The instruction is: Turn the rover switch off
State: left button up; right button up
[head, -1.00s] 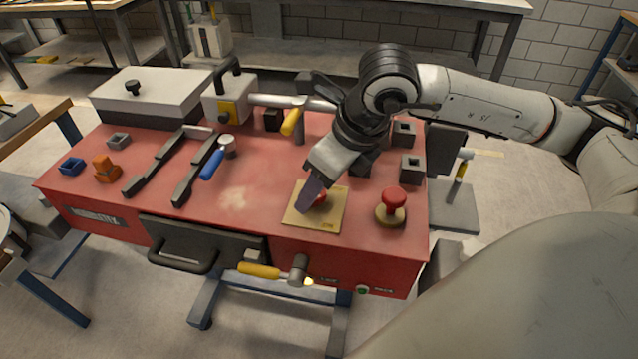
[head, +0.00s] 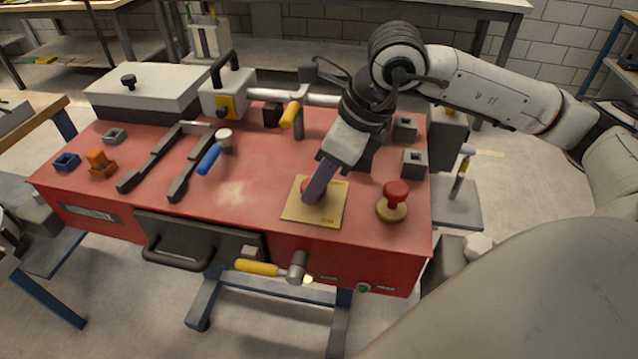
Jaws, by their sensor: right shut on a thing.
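A square yellow plate (head: 301,211) lies on the red bench top near its front right. A red knob (head: 308,184) sits on it, mostly hidden behind my fingers; I take it to be the rover switch. Its setting cannot be read. My right gripper (head: 316,194) reaches down from the upper right and is shut on the red knob, its fingers steeply tilted. My left gripper is not in view.
A red mushroom button (head: 396,194) on a round base stands just right of the plate. Grey square sockets (head: 413,163) are behind it. A blue-handled lever (head: 209,158) and dark rails (head: 150,164) lie left. A yellow-handled lever (head: 257,266) sticks out in front.

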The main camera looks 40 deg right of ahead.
jog(key=shift+f+n, duration=0.1)
jog(key=shift+n, duration=0.4)
jog(key=n+g+y+b, duration=0.1)
jog(key=n, duration=0.1)
jog(key=shift+w+d+n, duration=0.1)
jog(key=shift+w+n, duration=0.05)
jog(key=shift+n, duration=0.25)
jog(key=n, duration=0.2)
jog(key=shift+w+n+g+y+b, duration=0.1)
jog(key=shift+n+g+y+b, duration=0.2)
jog(key=shift+g+y, duration=0.1)
jog(key=n, duration=0.1)
jog(key=n+g, duration=0.1)
jog(key=n, duration=0.2)
jog(key=shift+w+d+r+n+g, duration=0.1)
jog(key=shift+w+r+n+g, duration=0.1)
jog(key=shift+w+n+g, duration=0.15)
jog(key=shift+n+g, duration=0.85)
jog(key=shift+n, duration=1.2)
jog(key=o, duration=1.1)
jog(key=shift+c, duration=0.2)
